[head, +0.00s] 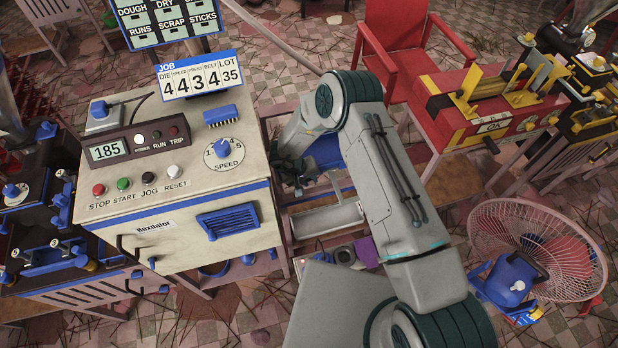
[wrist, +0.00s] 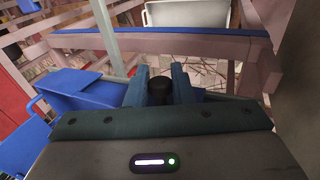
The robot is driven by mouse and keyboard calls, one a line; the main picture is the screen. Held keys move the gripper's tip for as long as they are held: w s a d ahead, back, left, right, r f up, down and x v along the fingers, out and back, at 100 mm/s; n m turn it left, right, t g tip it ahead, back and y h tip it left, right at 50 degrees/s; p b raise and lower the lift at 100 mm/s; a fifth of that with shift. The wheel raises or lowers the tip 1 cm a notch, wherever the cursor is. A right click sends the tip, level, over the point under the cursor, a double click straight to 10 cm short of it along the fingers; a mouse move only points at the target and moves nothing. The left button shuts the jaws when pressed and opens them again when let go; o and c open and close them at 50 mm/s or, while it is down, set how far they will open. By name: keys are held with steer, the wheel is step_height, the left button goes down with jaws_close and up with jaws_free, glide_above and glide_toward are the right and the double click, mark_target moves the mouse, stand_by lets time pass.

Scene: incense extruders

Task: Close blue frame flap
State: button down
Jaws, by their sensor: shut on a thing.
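My gripper (wrist: 160,82) shows low in the middle of the wrist view. Its two blue-grey fingers are shut on a dark round knob (wrist: 160,92). What the knob is fixed to is hidden by the gripper body. A pale pink frame with a blue strip (wrist: 215,34) on top runs across the view beyond the fingers. I cannot tell for sure which blue part is the flap. In the head view my gripper (head: 298,180) is partly hidden by my arm, beside the right side of the cream control cabinet. A blue panel (head: 326,152) shows just behind it.
The cream control cabinet (head: 170,235) stands close on the left of my gripper. A blue box-like part (wrist: 80,90) lies left of the fingers in the wrist view. A red chair (head: 400,55), a red and yellow machine (head: 490,105) and a round fan (head: 530,250) stand to the right.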

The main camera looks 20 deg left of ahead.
steer(key=shift+w+a+r+g+h, duration=0.2)
steer(key=shift+w+r+g+h, duration=0.1)
steer(key=shift+g+h, duration=0.15)
stand_by(0.5)
steer(key=c, duration=1.3)
jaws_free()
steer(key=shift+f, duration=0.1)
steer(key=shift+c, duration=0.2)
steer(key=shift+r, duration=0.25)
step_height(320, 180, up, 4)
steer(key=shift+a+f+b, duration=0.1)
steer(key=shift+f+b, duration=0.1)
steer(key=shift+b, duration=0.65)
steer(key=d+r+b, duration=0.1)
steer(key=d+r, duration=0.6)
steer(key=d, duration=0.5)
steer(key=shift+b, duration=0.35)
steer(key=shift+a, duration=0.1)
